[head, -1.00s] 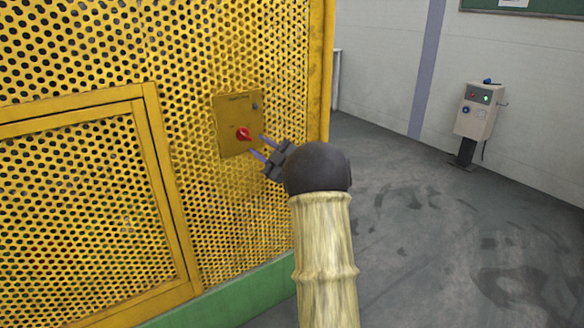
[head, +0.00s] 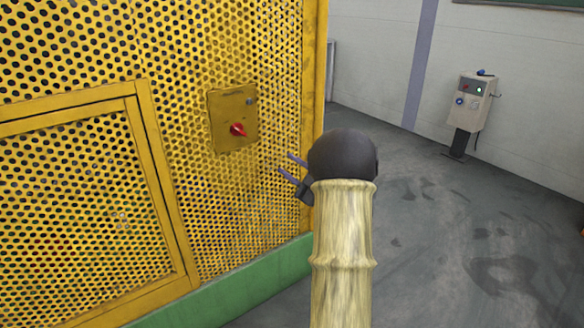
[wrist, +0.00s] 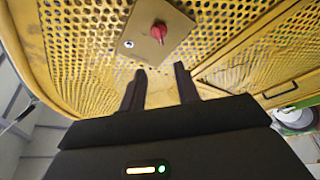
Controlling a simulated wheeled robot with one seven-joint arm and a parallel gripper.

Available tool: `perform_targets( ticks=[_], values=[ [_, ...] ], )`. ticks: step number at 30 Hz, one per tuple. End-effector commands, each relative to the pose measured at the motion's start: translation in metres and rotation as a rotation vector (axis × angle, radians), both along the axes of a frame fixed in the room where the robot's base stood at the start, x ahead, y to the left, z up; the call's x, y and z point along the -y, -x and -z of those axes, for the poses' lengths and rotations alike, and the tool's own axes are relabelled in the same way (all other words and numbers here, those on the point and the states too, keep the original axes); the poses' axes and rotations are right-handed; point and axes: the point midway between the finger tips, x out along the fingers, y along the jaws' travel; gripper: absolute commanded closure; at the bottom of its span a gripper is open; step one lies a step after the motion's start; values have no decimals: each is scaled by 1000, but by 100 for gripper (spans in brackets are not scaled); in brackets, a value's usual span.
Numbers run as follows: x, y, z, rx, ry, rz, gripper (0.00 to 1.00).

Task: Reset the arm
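My gripper (head: 287,166) is to the right of and below a red rotary switch (head: 238,129) on a yellow plate (head: 222,105), apart from it. Its two fingers are spread with nothing between them, and they also show in the wrist view (wrist: 160,82). In the wrist view the red switch (wrist: 158,31) and its plate (wrist: 143,47) lie beyond the fingertips. My arm's wrist hides part of the guard's right edge in the head view.
The plate is on a yellow perforated guard (head: 60,60) with a framed door (head: 75,195) at left and a green base (head: 225,290). A grey control box (head: 472,105) on a post stands at the right by the wall. Grey floor (head: 450,240) between is clear.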

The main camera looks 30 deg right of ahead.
Motion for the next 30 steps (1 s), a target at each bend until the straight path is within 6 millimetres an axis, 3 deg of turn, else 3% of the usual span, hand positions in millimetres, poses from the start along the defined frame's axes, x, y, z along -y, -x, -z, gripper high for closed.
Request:
perform_targets(
  ticks=[14, 23, 30],
  values=[
    [-7, -9, 0, -38, -15, 34, 68],
    [-43, -38, 17, -303, -142, 241, 68],
    [-86, -26, 51, -589, -284, 399, 68]
  ],
)
